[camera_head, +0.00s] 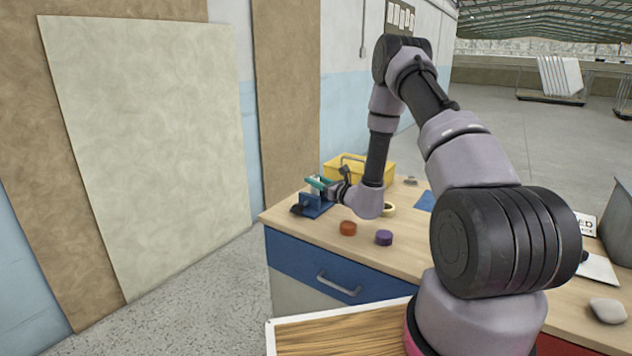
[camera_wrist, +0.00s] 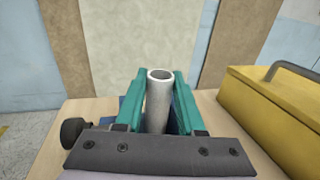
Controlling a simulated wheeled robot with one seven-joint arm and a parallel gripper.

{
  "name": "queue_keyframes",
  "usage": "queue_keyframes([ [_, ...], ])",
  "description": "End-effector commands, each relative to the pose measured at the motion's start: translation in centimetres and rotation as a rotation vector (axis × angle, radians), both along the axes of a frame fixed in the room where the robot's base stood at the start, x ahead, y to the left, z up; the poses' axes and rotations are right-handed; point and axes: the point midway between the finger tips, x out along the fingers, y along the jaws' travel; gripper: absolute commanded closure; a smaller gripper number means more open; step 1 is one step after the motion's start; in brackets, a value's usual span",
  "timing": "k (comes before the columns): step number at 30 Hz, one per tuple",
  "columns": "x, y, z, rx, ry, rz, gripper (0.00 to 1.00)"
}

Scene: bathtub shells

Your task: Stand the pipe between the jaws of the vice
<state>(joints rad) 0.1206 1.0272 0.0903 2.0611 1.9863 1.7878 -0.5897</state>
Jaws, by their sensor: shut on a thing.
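A light grey hollow pipe (camera_wrist: 158,108) stands about upright in the wrist view, its open top end facing up. My gripper's teal fingers (camera_wrist: 160,82) are shut on it, one on each side. The pipe's lower end is hidden behind the gripper body. The blue vice (camera_head: 312,206) stands at the far left corner of the workbench, with my gripper (camera_head: 318,185) right over it. In the wrist view only blue bits of the vice (camera_wrist: 125,103) and a black knob (camera_wrist: 72,131) show past the fingers. I cannot tell whether the pipe's foot is between the jaws.
A yellow toolbox (camera_head: 362,168) stands close behind and right of the vice. An orange-brown round piece (camera_head: 348,228), a purple one (camera_head: 384,237) and a tape roll (camera_head: 389,209) lie on the workbench (camera_head: 310,238). The bench's left edge is near the vice.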

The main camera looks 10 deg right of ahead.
Motion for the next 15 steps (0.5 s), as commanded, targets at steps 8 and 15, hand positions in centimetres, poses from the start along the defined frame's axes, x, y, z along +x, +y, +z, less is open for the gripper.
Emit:
queue_keyframes([
  [8,0.00,0.00,-0.19,0.000,0.000,0.000,0.32],
  [15,0.01,0.00,0.15,0.000,-0.001,0.000,0.32],
])
